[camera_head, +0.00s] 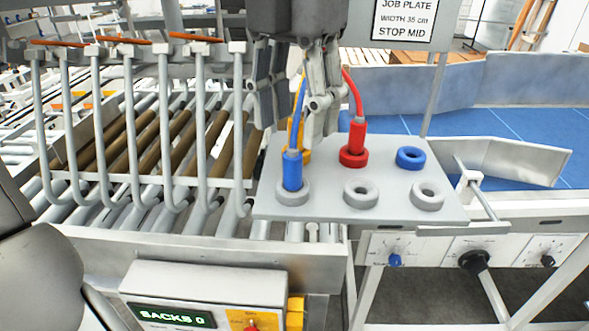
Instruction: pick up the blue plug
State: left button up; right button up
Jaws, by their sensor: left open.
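The blue plug (292,172) stands upright in a grey ring socket (292,194) at the front left of the grey plate (405,208). A blue cable rises from its top. My left gripper (292,122) is open, reaching down from above, with its fingers above and behind the blue plug. It holds nothing that I can see; whether a finger touches the cables is unclear. A yellow plug (305,152) stands behind the blue one, partly hidden by it and the gripper. My right gripper is not in view.
A red plug (353,140) stands in a red socket (354,158) close to the right. A blue socket (410,157) and two grey sockets (361,193) (428,194) are empty. Grey bent tubes (205,130) stand left, and a sign (404,18) hangs behind.

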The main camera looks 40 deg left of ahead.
aim_at(293, 154)
pick_arm(q)
jog(key=shift+f, duration=0.8)
jog(key=shift+w+f+p, duration=0.15)
jog(key=shift+f+p, duration=0.25)
jog(key=shift+f, duration=0.1)
jog(key=f, duration=0.1)
jog(key=f+p, duration=0.1)
jog(key=f, duration=0.1)
jog(key=shift+a+f, duration=0.15)
jog(key=shift+a, duration=0.2)
jog(key=shift+f, duration=0.55)
jog(key=shift+c, duration=1)
grip_shut()
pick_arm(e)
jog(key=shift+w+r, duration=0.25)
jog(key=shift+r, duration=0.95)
pick_arm(q)
jog(key=shift+r+p, duration=0.15)
jog(key=shift+p, duration=0.15)
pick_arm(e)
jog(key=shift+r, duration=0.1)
